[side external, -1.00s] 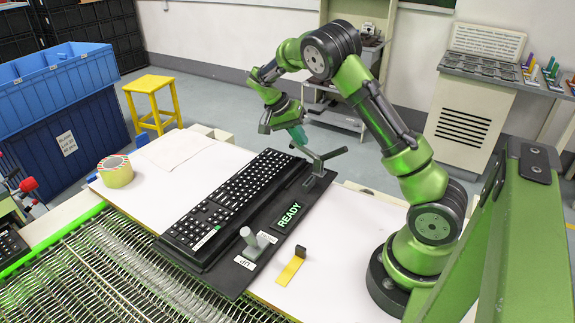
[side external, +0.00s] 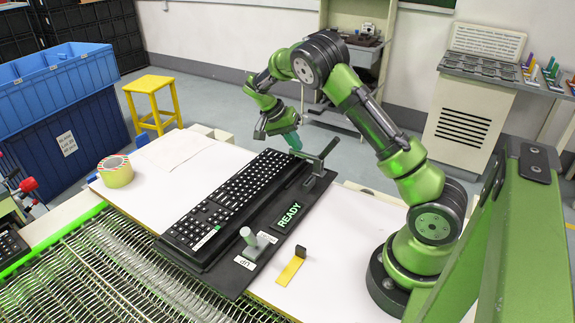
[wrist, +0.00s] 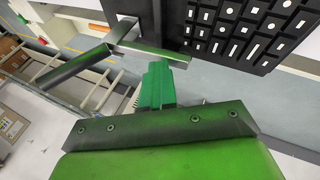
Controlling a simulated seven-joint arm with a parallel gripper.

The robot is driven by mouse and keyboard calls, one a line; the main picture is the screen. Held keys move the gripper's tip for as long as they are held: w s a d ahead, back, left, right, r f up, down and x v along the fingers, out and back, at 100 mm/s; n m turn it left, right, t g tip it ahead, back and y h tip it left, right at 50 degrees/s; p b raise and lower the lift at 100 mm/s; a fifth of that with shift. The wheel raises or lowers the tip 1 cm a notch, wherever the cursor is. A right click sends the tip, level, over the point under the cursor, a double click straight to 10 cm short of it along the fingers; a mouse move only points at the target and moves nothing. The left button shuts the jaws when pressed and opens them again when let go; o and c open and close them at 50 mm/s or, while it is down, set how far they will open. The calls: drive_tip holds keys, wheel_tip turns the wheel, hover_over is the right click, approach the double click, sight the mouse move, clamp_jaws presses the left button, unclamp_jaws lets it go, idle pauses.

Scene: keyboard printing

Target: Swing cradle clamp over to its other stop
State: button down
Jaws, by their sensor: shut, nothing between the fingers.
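The cradle clamp (side external: 318,163) stands at the cradle's far end, with a flat grey bar on one side and a dark handle on the other. In the wrist view its bar (wrist: 150,50) reaches across near the keyboard's edge, and the handle (wrist: 75,68) points to the lower left. My gripper (side external: 294,141) is shut and empty, with teal fingers. In the wrist view the fingertips (wrist: 164,66) are right at the bar's edge; I cannot tell whether they touch.
A grey lever (side external: 247,236) stands by an "UP" label at the cradle's near end. A lit READY sign (side external: 290,214) is on the cradle. A yellow strip (side external: 290,271) and a tape roll (side external: 116,171) lie on the white table (side external: 190,165).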

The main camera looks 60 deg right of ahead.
drive_tip(key=shift+w+f, duration=0.1)
drive_tip(key=shift+f, duration=0.15)
